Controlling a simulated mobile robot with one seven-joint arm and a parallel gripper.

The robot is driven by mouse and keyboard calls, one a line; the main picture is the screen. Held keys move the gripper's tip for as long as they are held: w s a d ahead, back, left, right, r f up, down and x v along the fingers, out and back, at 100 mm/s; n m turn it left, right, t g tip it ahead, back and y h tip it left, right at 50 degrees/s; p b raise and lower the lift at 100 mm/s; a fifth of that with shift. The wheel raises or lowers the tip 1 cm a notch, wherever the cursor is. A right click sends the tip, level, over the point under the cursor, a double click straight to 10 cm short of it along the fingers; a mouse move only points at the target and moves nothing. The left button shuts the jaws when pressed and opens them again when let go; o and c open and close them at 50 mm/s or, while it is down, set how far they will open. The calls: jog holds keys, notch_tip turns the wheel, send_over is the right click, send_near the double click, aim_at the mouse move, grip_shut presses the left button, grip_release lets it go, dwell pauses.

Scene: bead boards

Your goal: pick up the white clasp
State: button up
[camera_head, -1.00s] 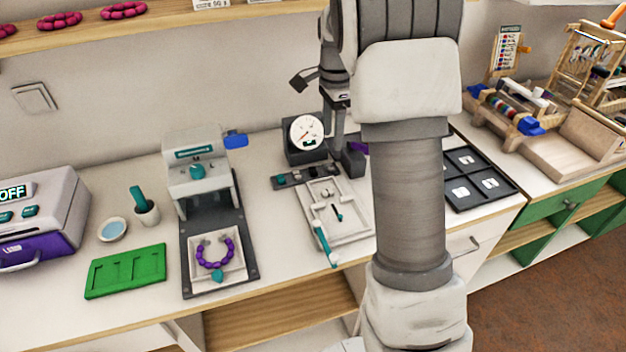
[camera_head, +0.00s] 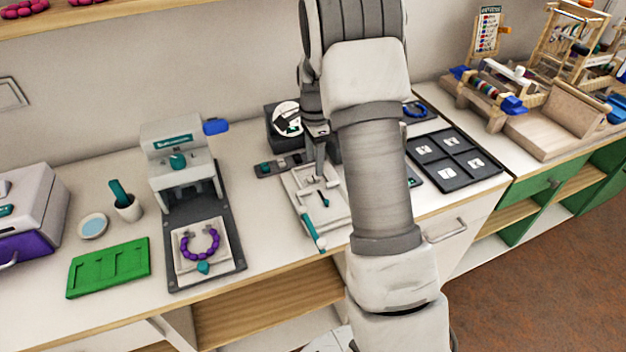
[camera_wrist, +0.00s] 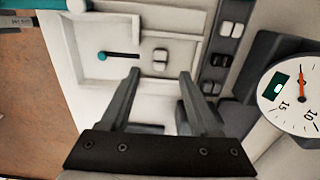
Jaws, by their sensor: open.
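In the wrist view, a small pale clasp (camera_wrist: 160,61), white to light grey and in two parts, lies in the recess of a white jig (camera_wrist: 92,62), beside a teal-ended dark pin (camera_wrist: 118,55). My gripper (camera_wrist: 160,74) is open and empty, its two fingertips on either side just short of this clasp. A dark strip (camera_wrist: 207,71) on the right holds another white two-part piece (camera_wrist: 231,29), plus black and grey ones. In the head view, my gripper (camera_head: 318,172) is over the back of the white jig (camera_head: 334,213) and hides the clasp there.
A round dial gauge (camera_wrist: 291,90) stands close on the right in the wrist view. In the head view, a press (camera_head: 180,160) with a purple bead bracelet (camera_head: 183,246) is left of the jig, and a black compartment tray (camera_head: 475,181) is right of my arm.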

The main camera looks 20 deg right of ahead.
aim_at(314, 176)
notch_tip(314, 176, down, 5)
jog(key=shift+r+b, duration=0.15)
jog(key=shift+b, duration=0.2)
grip_shut()
